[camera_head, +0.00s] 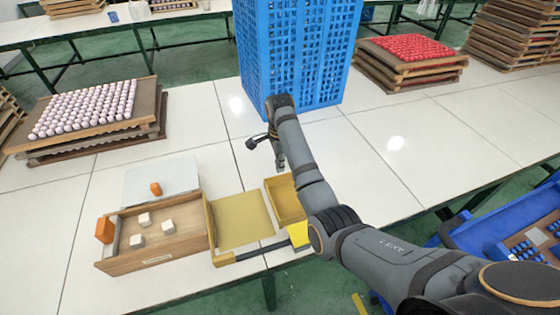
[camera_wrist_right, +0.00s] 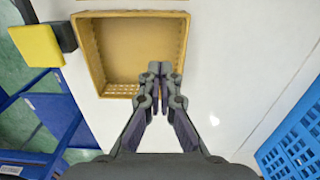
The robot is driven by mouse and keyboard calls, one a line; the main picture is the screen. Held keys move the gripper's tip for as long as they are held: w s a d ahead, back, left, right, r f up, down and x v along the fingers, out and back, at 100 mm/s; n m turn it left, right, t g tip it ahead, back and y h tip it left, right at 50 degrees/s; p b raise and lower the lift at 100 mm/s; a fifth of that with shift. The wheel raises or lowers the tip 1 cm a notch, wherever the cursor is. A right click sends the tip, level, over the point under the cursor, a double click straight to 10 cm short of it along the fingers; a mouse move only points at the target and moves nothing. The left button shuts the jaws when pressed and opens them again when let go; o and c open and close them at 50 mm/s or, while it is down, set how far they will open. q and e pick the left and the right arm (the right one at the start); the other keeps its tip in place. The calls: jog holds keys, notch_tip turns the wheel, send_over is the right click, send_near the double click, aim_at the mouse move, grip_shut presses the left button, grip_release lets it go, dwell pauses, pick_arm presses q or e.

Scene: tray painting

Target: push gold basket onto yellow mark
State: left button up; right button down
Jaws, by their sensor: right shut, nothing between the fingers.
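The gold basket (camera_head: 284,203) is a shallow open tray on the white table, partly hidden by my right arm in the head view. Its whole opening shows empty in the right wrist view (camera_wrist_right: 130,48). My right gripper (camera_head: 281,167) is shut and empty. In the right wrist view its fingertips (camera_wrist_right: 160,72) overlap the basket's lower right part; contact is unclear. A flat dull yellow panel (camera_head: 241,221) lies just left of the basket. A bright yellow square (camera_head: 299,234) sits by the front edge, also in the wrist view (camera_wrist_right: 38,45). I cannot tell which is the mark. My left gripper is out of view.
A wooden box (camera_head: 150,259) with white cubes and an orange block stands left of the panel. A tall blue crate (camera_head: 300,50) stands behind my right gripper. A dark bar (camera_head: 262,248) runs along the front.

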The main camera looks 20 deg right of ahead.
jog(key=f, duration=0.2)
jog(key=b, duration=0.2)
send_over(280, 193)
notch_tip(280, 193, down, 6)
jog(key=shift+d, duration=0.1)
jog(key=shift+f, duration=0.6)
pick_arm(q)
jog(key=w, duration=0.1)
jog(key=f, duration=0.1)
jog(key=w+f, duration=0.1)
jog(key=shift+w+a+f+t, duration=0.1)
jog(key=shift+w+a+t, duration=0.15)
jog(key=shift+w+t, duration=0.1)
